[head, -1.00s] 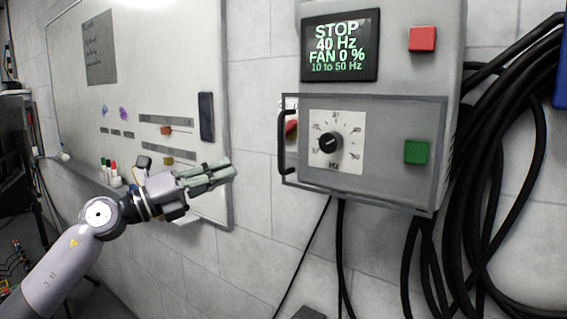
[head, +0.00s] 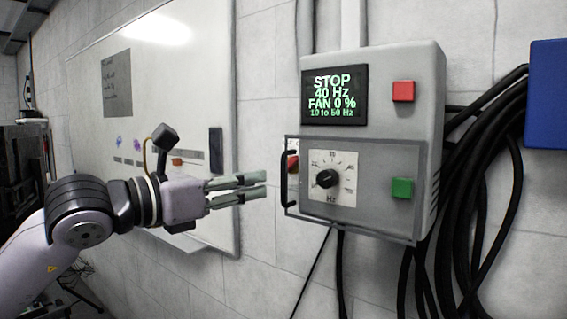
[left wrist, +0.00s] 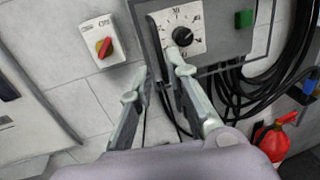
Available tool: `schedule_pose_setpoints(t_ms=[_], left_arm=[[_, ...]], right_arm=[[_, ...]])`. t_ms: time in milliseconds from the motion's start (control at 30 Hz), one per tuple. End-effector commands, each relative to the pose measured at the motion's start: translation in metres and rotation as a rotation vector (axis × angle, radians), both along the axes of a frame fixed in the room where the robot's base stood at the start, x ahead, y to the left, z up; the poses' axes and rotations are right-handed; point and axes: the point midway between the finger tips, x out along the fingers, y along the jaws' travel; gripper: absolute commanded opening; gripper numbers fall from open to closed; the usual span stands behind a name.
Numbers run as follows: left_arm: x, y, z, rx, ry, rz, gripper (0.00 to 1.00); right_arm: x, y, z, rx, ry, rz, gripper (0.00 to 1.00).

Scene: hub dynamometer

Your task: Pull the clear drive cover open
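The clear drive cover (head: 385,149) is a see-through panel in a grey frame. It lies over the lower front of the grey drive box (head: 425,80) and looks shut. Its black upright handle (head: 286,178) is on its left edge. Behind the cover are a Hz dial (head: 328,179) and a green button (head: 402,188). My left gripper (head: 264,184) points right at the handle, a short gap to its left in the picture, with its fingers apart and empty. In the left wrist view the open fingers (left wrist: 155,80) reach toward the cover's edge. My right gripper is not in view.
A red rotary switch (left wrist: 104,47) is on the wall beside the box. Thick black cables (head: 480,200) hang on the right. A whiteboard (head: 205,70) is behind my left arm. A fire extinguisher (left wrist: 275,142) shows in the left wrist view. The display reads STOP.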

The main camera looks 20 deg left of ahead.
Motion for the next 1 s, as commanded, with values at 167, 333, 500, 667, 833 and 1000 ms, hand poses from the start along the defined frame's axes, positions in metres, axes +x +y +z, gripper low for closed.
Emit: schedule_pose_setpoints(t_ms=[167, 333, 500, 667, 833, 1000], left_arm=[[0.033, -0.021, 0.005, -0.004, 0.003, -0.004, 0.17], [0.056, -0.034, 0.003, -0.003, 0.002, -0.002, 0.17], [0.068, -0.040, 0.001, -0.002, 0.001, 0.000, 0.17], [0.070, -0.042, -0.001, -0.001, 0.002, 0.000, 0.17], [0.070, -0.042, -0.001, -0.002, 0.001, 0.000, 0.16], [0.070, -0.042, -0.001, -0.002, 0.001, 0.000, 0.04]], right_arm=[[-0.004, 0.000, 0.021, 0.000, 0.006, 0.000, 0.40], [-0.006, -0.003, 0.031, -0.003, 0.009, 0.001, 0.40], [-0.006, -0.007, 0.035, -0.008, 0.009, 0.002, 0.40], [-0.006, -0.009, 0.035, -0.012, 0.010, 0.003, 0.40], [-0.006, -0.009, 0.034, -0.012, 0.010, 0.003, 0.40], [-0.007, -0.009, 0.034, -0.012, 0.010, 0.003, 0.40]])
